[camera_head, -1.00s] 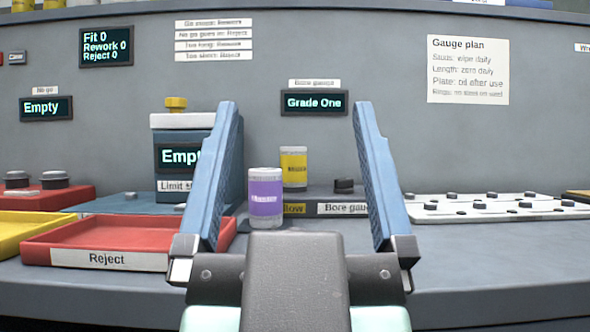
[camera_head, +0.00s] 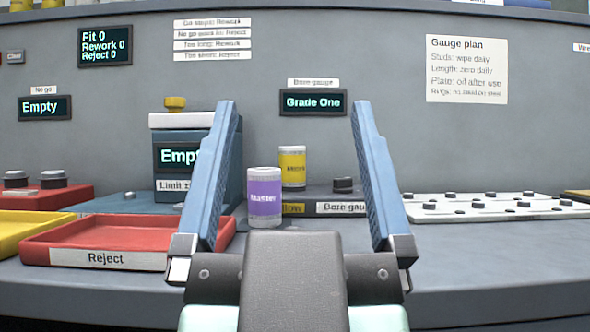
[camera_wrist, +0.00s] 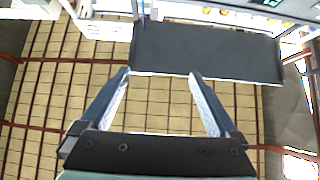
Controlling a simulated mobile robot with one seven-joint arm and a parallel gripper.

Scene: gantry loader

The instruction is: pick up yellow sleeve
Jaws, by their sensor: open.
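The yellow sleeve (camera_head: 292,167) is a small grey cylinder with a yellow band. It stands upright toward the back of the bench, on or by the bore gauge base, under the "Grade One" display. A similar sleeve with a purple band marked "Master" (camera_head: 264,197) stands upright in front of it and a little left. My gripper (camera_head: 290,105) is open and empty; both sleeves show between its blue fingers in the head view. In the wrist view the fingers (camera_wrist: 160,74) spread over tiled floor, and no sleeve can be made out there.
The red Reject tray (camera_head: 105,258) lies at the left, beside a yellow tray (camera_head: 30,226). A blue limit gauge box (camera_head: 181,160) stands behind my left finger. A white plate with dark studs (camera_head: 480,212) is at the right. The front right bench is clear.

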